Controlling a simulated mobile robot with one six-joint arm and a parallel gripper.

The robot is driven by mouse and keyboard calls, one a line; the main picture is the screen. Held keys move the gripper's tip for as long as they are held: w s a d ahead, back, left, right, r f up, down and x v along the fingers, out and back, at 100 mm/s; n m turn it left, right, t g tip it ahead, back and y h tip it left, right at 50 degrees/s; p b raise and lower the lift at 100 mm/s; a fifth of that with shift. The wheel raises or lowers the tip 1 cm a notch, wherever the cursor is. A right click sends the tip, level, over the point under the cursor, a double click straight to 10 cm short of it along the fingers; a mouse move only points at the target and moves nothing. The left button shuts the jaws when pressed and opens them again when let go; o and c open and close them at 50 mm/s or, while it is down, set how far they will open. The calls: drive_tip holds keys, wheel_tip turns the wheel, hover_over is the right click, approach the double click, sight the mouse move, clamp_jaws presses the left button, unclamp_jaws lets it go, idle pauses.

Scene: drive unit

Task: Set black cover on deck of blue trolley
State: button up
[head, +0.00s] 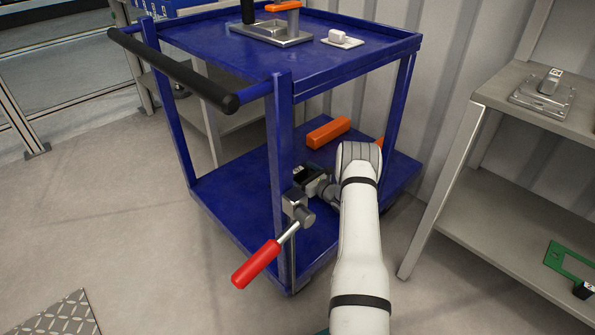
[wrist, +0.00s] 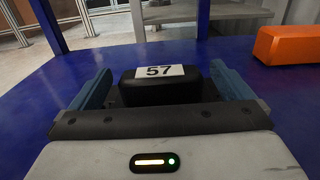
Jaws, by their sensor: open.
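The black cover (wrist: 160,90) carries a white label reading 57. In the wrist view it sits on the lower blue deck (wrist: 55,85), between the two blue fingers of my gripper (wrist: 162,82). The fingers are open, with a gap visible on each side of the cover. In the head view my gripper (head: 318,182) is low over the deck (head: 238,200) of the blue trolley (head: 279,150), behind its front post. The cover is mostly hidden there by the gripper and post. Its underside is hidden in both views.
An orange block (head: 328,132) lies on the deck behind my gripper. A lever with a red handle (head: 256,263) is clamped to the front post. The trolley's upper shelf (head: 330,62) is overhead, and a grey shelf unit (head: 455,165) stands at right.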

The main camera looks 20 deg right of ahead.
drive_tip(key=p+v, duration=0.3)
drive_tip(key=v, duration=0.7)
drive_tip(key=shift+s+r, duration=0.1)
drive_tip(key=shift+s, duration=0.05)
drive_tip(key=shift+r, duration=0.1)
